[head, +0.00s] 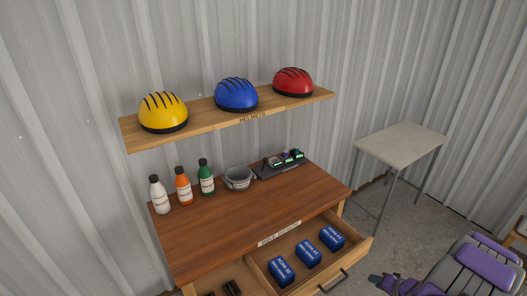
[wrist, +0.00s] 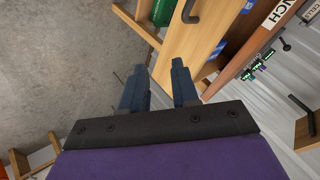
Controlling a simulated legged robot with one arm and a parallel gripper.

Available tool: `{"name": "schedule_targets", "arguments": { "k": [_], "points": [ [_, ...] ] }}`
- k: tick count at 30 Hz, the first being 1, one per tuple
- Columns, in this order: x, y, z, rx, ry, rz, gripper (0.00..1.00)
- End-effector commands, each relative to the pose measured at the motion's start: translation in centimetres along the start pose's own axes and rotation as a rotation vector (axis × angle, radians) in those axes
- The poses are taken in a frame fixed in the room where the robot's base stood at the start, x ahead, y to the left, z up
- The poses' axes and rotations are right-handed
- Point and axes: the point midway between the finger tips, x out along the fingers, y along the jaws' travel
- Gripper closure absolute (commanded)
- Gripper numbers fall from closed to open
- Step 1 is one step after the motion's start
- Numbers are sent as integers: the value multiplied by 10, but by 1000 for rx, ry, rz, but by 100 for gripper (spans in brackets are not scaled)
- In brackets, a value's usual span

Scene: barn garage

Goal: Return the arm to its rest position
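My purple arm shows at the lower right of the head view, over the floor to the right of the workbench. My gripper (wrist: 158,76) shows in the wrist view with its two dark blue-grey fingers apart and nothing between them. Grey floor shows through the gap. The open drawer (wrist: 182,42) with its black handle (wrist: 192,12) lies beyond the fingertips. The gripper appears clear of the drawer, though the exact distance is hard to tell.
The wooden workbench (head: 235,219) holds three bottles, a grey bowl (head: 238,178) and a dark tray (head: 290,170). Its drawer (head: 362,252) is open with blue boxes inside. Three helmets sit on the shelf (head: 202,113) above. A grey table (head: 402,145) stands right. Floor between is clear.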

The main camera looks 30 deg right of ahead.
Motion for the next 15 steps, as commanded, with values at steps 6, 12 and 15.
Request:
{"name": "schedule_targets", "arguments": {
  "k": [6,12,15],
  "points": [
    [-10,-54,-56,-225,2,234,70],
    [-31,-118,-85,-382,-3,412,70],
    [-46,-152,-87,-443,-18,489,70]
  ]
}}
